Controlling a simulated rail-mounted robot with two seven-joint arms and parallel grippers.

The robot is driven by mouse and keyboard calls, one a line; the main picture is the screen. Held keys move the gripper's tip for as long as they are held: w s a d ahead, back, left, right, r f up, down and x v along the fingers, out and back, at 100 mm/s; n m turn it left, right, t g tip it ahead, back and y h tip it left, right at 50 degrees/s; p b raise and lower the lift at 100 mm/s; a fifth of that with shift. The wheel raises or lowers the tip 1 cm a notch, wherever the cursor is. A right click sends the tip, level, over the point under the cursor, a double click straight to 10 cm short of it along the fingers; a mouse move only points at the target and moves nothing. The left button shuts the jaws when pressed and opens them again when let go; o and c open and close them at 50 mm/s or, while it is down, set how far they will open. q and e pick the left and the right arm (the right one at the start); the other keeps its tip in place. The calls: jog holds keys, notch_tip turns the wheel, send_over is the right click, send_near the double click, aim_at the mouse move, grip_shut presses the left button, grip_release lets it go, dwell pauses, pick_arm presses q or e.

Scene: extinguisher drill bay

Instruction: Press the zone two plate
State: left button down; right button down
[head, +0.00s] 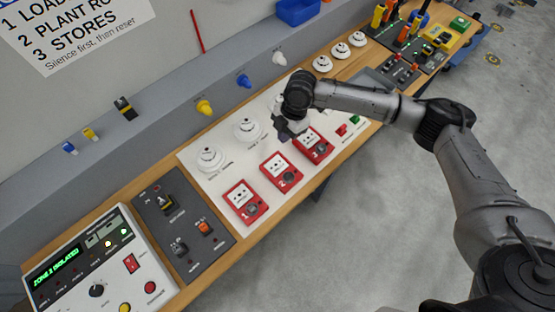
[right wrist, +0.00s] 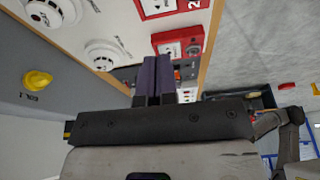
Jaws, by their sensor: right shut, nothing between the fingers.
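The zone two plate is the middle red call point (head: 282,172), marked 2, on the white panel. It has a white face, and part of it shows at the top of the right wrist view (right wrist: 168,7). Red call points marked 1 (head: 245,201) and 3 (head: 313,145) flank it; number 1 also shows in the right wrist view (right wrist: 178,41). My right gripper (head: 284,134) is shut and empty, over the panel near plates 2 and 3. Its dark fingers (right wrist: 152,80) are together in the right wrist view. My left gripper is out of view.
White detectors (head: 210,158) stand behind the call points. A grey switch panel (head: 183,229) and a control box (head: 98,262) with a lit green display reading "ISOLATED" lie to the left. Coloured knobs (head: 204,106) line the back ledge. Floor is clear in front.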

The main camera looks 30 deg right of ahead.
dwell(0.5)
jog(key=p, duration=0.1)
send_near(276, 166)
jog(key=x, duration=0.5)
jog(key=shift+s+a, duration=0.1)
jog(key=shift+a, duration=0.35)
jog(key=shift+f, duration=0.9)
